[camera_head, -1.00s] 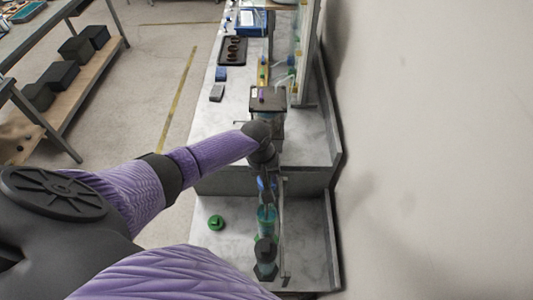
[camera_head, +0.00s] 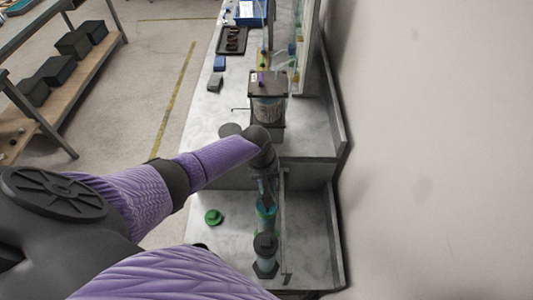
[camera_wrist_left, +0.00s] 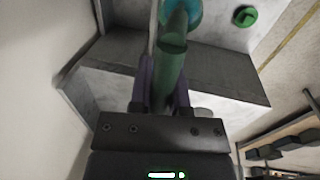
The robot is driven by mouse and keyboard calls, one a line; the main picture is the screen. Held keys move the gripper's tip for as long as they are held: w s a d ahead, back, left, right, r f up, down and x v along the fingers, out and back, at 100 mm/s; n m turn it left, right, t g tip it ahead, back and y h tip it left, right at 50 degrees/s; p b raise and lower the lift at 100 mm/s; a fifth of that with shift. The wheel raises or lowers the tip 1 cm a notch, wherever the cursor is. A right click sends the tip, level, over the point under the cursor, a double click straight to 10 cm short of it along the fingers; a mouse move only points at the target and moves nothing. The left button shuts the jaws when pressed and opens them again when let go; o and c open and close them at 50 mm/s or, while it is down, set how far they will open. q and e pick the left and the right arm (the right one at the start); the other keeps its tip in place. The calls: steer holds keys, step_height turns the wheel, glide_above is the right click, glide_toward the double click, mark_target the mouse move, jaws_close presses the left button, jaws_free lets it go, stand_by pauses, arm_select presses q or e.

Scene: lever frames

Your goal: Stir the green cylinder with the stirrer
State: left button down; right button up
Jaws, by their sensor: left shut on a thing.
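My left gripper (camera_head: 268,188) reaches down over the lower shelf at the right, just behind a teal-green cylinder (camera_head: 266,213) with a green rim. In the left wrist view, my left gripper (camera_wrist_left: 164,95) is shut on a dark green cylindrical thing (camera_wrist_left: 172,65), which runs up between its fingers. Whether this is the stirrer I cannot tell. A teal round shape (camera_wrist_left: 180,12) shows beyond it at the top. My right gripper is not visible.
A green cap (camera_head: 213,216) lies to the left. A dark-framed device (camera_head: 267,95) stands on the raised bench behind. A wall edges the right.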

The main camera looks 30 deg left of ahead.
arm_select(q)
step_height(320, 180, down, 6)
steer(key=b, duration=0.4)
steer(key=shift+r, duration=0.25)
step_height(320, 180, up, 14)
steer(key=p, duration=1.4)
steer(key=shift+p, duration=0.35)
step_height(320, 180, up, 8)
steer(key=p, duration=0.5)
steer(key=shift+f, duration=0.25)
